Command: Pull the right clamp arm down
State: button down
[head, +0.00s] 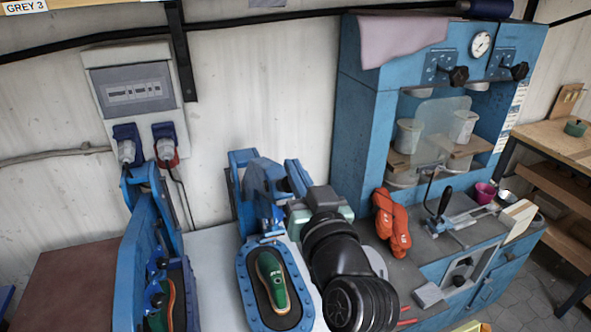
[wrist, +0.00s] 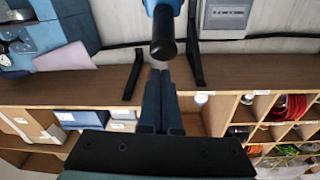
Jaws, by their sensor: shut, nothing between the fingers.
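The right clamp arm (head: 265,188) is blue and stands raised behind the right oval blue base (head: 246,283) in the head view. A green sole (head: 270,278) lies in that base, uncovered. My gripper (wrist: 160,76) is shut and empty in the wrist view, its two dark fingers together. Just beyond the fingertips is a black round handle (wrist: 163,46) on a blue bar, likely the clamp arm's; I cannot tell whether they touch. In the head view my own black arm hides the fingertips and part of the right clamp.
The left clamp (head: 145,245) stands close on the left, over another sole. An orange-red bundle (head: 392,222) and a blue cabinet (head: 357,115) are to the right. A grey electrical box (head: 132,85) hangs on the wall. Shelves with compartments (wrist: 245,112) show in the wrist view.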

jog(key=shift+s+f, duration=0.25)
jog(key=shift+f, duration=0.45)
jog(key=shift+f, duration=0.15)
